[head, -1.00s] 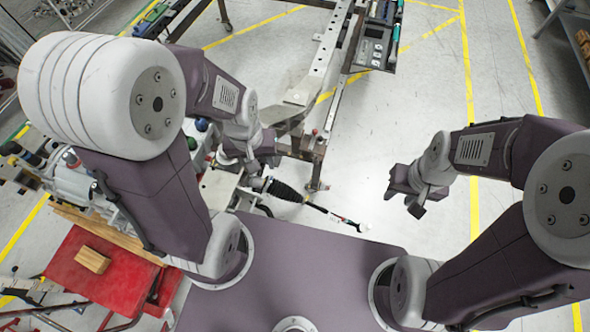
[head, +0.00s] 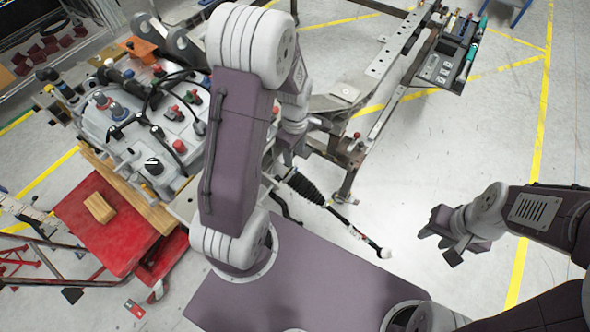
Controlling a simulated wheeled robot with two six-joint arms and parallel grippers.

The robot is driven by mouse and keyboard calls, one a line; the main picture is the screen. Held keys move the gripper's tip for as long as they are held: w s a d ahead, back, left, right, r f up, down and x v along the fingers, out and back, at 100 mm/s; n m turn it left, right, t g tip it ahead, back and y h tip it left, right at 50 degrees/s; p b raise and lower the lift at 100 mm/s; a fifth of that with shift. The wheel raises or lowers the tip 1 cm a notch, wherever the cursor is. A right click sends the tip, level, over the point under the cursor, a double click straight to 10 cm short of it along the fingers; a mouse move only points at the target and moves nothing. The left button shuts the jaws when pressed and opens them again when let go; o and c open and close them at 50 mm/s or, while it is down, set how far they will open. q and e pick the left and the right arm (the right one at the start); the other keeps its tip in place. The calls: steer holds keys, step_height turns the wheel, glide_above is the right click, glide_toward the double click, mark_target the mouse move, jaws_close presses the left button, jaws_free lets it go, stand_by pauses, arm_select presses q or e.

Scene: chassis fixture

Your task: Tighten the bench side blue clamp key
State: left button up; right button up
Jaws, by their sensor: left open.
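The grey chassis fixture (head: 190,130) at the left carries several red, blue, green and black knobs. I cannot tell which one is the bench side clamp key, or how tight either is. My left gripper (head: 289,153) hangs to the right of the fixture, apart from these knobs. It is open, partly hidden by my arm. My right gripper (head: 440,243) is over clear floor at the right, its fingers apart and empty.
A red cart (head: 105,225) with a wooden block (head: 99,207) stands at the lower left. A metal frame (head: 385,65) with a tool tray (head: 447,66) is at the back. A rod with a black bellows (head: 305,187) sticks out right of the fixture. Floor at the right is free.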

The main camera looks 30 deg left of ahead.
mark_target(295, 170)
arm_select(q)
step_height(295, 170, down, 9)
steer(key=shift+r+b, duration=0.2)
steer(key=shift+b, duration=0.1)
